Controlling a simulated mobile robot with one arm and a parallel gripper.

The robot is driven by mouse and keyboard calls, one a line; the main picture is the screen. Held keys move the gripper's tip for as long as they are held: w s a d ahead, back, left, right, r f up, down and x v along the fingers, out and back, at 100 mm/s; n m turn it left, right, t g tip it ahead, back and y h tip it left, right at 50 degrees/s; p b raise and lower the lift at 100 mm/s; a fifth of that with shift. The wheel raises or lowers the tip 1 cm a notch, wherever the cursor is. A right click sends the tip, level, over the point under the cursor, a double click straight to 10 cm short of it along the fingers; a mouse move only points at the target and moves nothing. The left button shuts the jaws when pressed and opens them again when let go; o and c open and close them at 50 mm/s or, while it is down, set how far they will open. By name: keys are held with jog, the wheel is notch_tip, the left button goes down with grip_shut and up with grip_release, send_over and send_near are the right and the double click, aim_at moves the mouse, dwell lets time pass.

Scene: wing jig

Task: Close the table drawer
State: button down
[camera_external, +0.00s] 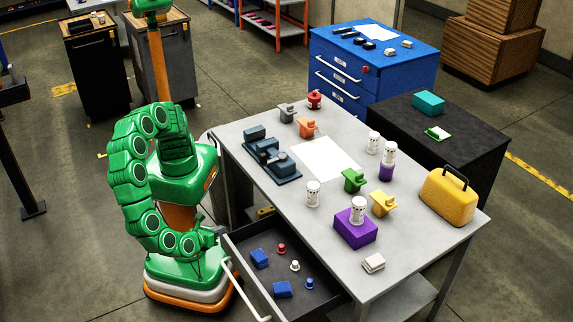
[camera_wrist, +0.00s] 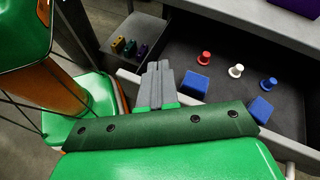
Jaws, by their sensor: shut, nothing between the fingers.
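The table drawer (camera_external: 312,270) stands pulled out from the near-left side of the grey table (camera_external: 250,130). Its pale handle (camera_external: 240,290) runs along its outer edge. In the wrist view the drawer's dark inside (camera_wrist: 185,50) shows behind my fingers. Contact cannot be told. In the external view the gripper is small and partly hidden near the drawer's left corner.
The tabletop holds a purple box (camera_external: 356,230), a yellow case (camera_external: 447,195), a dark vise-like tool (camera_external: 272,160) and several small parts. A blue cabinet (camera_external: 372,62) and a black cabinet (camera_external: 436,130) stand behind. Floor in front of the drawer is partly taken by my base.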

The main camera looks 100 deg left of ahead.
jog(key=s+d+f+m+t+h, duration=0.2)
jog(key=s+d+f+m+t, duration=0.3)
jog(key=s+d+f+m, duration=0.45)
jog(key=n, duration=0.2)
send_near(229, 250)
jog(key=shift+t, duration=0.3)
jog(key=x, duration=0.2)
jog(key=f+x, duration=0.1)
jog(key=x, duration=0.2)
jog(key=shift+s+d, duration=0.1)
jog(key=shift+s, duration=0.1)
jog(key=shift+w+a, duration=0.4)
jog(key=shift+w, duration=0.05)
jog(key=shift+w+a, duration=0.15)
jog(key=shift+w+a, duration=0.1)
